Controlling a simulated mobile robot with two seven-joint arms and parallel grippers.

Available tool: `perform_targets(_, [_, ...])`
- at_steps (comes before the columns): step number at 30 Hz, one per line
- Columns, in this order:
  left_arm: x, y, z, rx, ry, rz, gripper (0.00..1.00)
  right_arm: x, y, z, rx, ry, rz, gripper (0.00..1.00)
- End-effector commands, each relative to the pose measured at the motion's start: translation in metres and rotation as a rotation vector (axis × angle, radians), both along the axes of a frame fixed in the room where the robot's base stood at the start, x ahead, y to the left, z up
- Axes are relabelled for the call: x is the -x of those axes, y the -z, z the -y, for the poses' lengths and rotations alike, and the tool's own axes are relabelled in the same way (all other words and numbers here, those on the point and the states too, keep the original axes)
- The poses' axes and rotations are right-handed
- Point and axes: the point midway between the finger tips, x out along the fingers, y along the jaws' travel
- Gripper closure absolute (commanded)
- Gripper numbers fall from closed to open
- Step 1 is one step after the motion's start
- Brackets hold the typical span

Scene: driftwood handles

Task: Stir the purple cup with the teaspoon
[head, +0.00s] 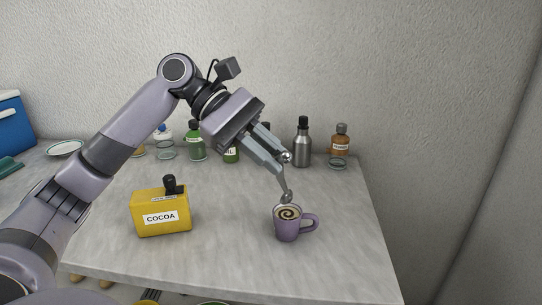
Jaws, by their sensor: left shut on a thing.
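The purple cup (287,229) stands upright near the front right of the grey table, its handle pointing right. A pale drink with a dark brown swirl shows inside it. My left gripper (282,165) is above the cup and shut on the metal teaspoon (285,190). The teaspoon slants down from the jaws, and its lower end is at the far side of the cup's rim. I cannot tell whether it is in the drink. My right gripper is not in view.
A yellow cocoa box (162,212) stands left of the cup on the table (235,265). Behind are a green bottle (196,142), a silver bottle (302,145), an orange-brown jar (340,140) and a white plate (64,149). The table between cocoa and cup is clear.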

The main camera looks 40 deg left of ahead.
Motion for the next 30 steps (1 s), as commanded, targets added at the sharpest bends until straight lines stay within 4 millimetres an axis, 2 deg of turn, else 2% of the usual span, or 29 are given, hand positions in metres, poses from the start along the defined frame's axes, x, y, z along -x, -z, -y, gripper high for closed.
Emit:
perform_targets(1, [0.002,0.007,0.001,-0.001,0.000,0.002,1.00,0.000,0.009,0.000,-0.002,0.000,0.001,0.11])
perform_targets(7, [0.008,0.018,0.004,-0.002,-0.001,0.002,1.00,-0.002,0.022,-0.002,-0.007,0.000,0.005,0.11])
perform_targets(12, [0.001,0.026,0.001,0.000,0.000,-0.002,1.00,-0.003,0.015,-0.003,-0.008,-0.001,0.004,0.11])
perform_targets(30, [-0.018,0.067,-0.011,0.001,-0.001,-0.003,1.00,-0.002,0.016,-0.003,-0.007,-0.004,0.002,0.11])
